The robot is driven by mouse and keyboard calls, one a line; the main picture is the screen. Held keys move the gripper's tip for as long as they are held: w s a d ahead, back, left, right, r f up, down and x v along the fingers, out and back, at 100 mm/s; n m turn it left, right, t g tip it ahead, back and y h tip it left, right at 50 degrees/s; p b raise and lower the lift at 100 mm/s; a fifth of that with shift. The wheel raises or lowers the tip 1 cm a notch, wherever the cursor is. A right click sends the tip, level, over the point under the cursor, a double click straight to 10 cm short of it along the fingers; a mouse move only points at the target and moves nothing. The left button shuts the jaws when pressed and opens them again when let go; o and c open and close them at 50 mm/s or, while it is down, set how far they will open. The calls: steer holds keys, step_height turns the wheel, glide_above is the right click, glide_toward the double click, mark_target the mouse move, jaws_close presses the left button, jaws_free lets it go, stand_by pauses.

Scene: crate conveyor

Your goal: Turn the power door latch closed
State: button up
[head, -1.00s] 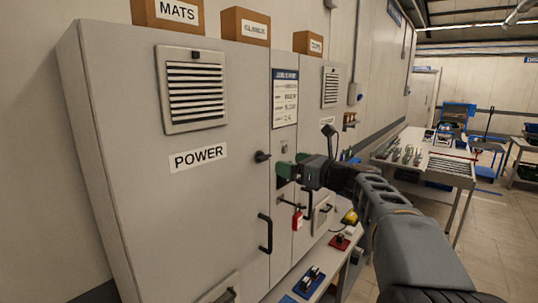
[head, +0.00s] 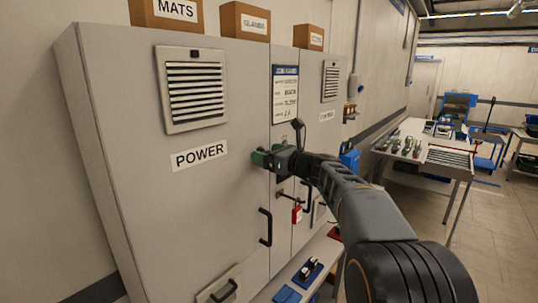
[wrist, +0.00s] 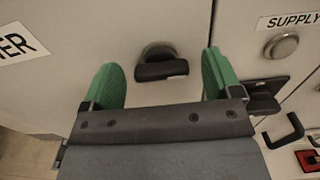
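The power door (head: 165,225) is the light grey cabinet door labelled POWER, and it appears flush with the cabinet. Its latch (wrist: 160,70) shows in the wrist view as a short black handle on a round grey base, with the handle lying roughly crosswise in the picture. My gripper (wrist: 161,84) is open, with one green finger on each side of the latch and a visible gap to both. In the head view my gripper (head: 264,158) is at the right edge of the power door and hides the latch.
A black pull handle (head: 265,227) and a red padlock (head: 297,215) are below my gripper. A vent (head: 192,90) is above the POWER label (head: 199,155). The wrist view shows a round knob (wrist: 282,46) under a SUPPLY label. A table (head: 415,150) stands to the right.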

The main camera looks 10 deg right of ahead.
steer(key=c, duration=0.9)
steer(key=shift+o, duration=0.2)
steer(key=shift+f+b, duration=0.1)
steer(key=shift+b, duration=0.25)
steer(key=shift+s+a+f+n+b, duration=0.1)
steer(key=shift+a+n+b, duration=0.05)
steer(key=shift+n+b, duration=3.9)
steer(key=shift+s+a+f+n+b, duration=0.1)
steer(key=shift+n+b, duration=3.2)
steer(key=shift+n, duration=1.45)
steer(key=o, duration=0.9)
